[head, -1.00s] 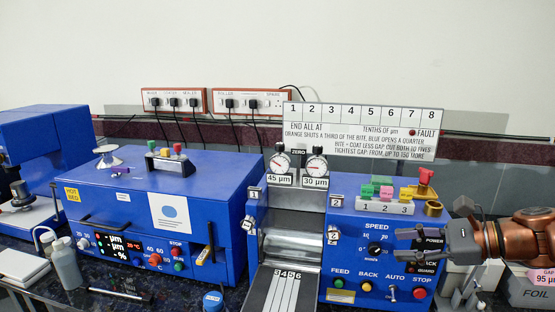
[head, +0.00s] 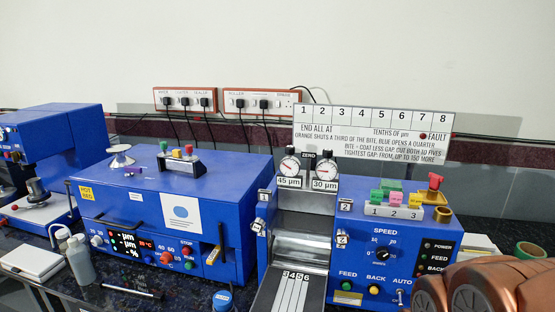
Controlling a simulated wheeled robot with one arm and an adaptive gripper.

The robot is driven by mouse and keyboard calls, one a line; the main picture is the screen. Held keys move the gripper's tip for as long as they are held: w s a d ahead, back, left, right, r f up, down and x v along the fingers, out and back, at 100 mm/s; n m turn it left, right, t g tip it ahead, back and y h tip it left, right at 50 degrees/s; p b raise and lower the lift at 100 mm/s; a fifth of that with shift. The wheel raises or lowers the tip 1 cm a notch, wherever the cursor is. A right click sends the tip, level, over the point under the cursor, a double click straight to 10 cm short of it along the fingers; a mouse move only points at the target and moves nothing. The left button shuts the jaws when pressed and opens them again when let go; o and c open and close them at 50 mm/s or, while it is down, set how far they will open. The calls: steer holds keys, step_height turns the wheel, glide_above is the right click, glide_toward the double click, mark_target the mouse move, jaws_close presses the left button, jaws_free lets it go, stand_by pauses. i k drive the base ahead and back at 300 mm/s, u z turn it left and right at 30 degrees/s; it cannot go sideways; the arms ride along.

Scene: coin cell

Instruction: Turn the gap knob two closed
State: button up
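The blue roller machine stands right of centre in the head view. Its right housing (head: 357,254) bears a "2" label (head: 345,205) at its upper left edge. Below it, a small pale fitting marked 2 (head: 342,238), seemingly gap knob two, sits on the inner side; its turn is too small to read. A similar fitting (head: 258,226) sits under the "1" label (head: 264,196). Two dial gauges stand above the rolls, the left one (head: 289,166) over "45 µm" and the right one (head: 326,168) over "30 µm". My gripper is out of view; only my copper arm shows at the lower right.
A white sign (head: 370,145) stands behind the machine. Coloured blocks (head: 388,196), a red part (head: 435,181) and a brass ring (head: 443,214) sit on the right housing. A green tape roll (head: 530,251) lies right. A second blue machine (head: 150,205) stands left.

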mark_target(342, 237)
steer(key=u, duration=0.35)
steer(key=k, duration=0.5)
steer(key=u, duration=1.5)
